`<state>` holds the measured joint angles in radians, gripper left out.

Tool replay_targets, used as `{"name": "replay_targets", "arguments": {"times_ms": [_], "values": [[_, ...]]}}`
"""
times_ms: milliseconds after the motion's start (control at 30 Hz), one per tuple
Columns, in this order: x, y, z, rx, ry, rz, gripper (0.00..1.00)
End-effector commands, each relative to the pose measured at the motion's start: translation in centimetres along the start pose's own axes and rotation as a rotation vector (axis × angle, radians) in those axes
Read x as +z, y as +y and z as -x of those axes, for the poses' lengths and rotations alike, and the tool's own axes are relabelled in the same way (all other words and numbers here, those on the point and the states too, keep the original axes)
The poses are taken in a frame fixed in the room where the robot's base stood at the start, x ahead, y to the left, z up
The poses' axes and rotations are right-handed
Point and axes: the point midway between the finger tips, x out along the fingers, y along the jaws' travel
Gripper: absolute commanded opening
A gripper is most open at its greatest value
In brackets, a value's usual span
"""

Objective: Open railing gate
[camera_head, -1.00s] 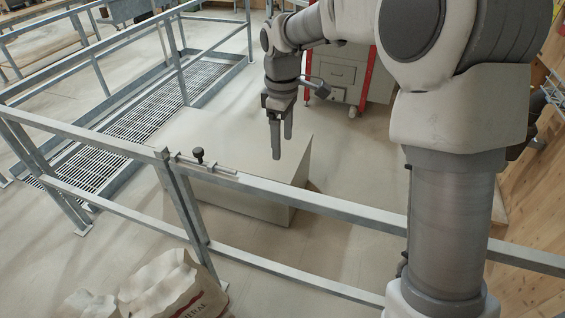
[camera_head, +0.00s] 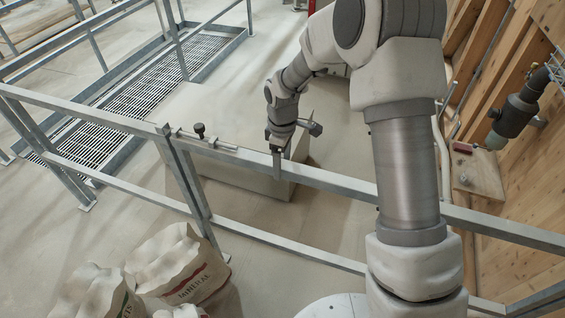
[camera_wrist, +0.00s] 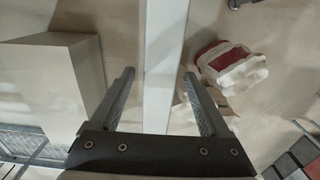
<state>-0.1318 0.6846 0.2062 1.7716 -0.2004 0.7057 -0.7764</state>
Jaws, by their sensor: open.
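The railing gate is a grey metal section right of a post (camera_head: 185,175), with a top rail (camera_head: 345,183) and a lower rail (camera_head: 275,245). A sliding latch with a black knob (camera_head: 198,130) sits on the top rail beside the post. The gate lines up with the fixed railing (camera_head: 85,122), so it looks closed. My gripper (camera_head: 277,160) is at the top rail, to the right of the latch. In the wrist view, the rail (camera_wrist: 164,50) runs between my open fingers (camera_wrist: 160,78), with a gap on each side. The far finger is mostly hidden in the head view.
Mineral sacks (camera_head: 180,265) stand on the floor on the near side. A pale box (camera_head: 235,178) stands just beyond the gate. A floor grating (camera_head: 150,100) lies at the left. A wooden wall (camera_head: 535,180) with a dark fitting (camera_head: 515,115) bounds the right.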

Motion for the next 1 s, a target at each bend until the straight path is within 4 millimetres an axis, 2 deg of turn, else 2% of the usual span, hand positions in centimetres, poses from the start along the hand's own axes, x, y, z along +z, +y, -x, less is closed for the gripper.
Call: {"name": "replay_targets", "arguments": {"times_ms": [133, 433, 867, 1000], "values": [[0.02, -0.02, -0.97, 0.0, -0.001, 0.0, 0.8], [0.03, -0.01, -1.13, 0.0, 0.0, 0.0, 0.78], [0.02, 0.0, -1.1, 0.0, 0.0, 0.0, 0.01], [0.02, 0.0, -1.09, 0.0, 0.0, 0.0, 0.0]]}}
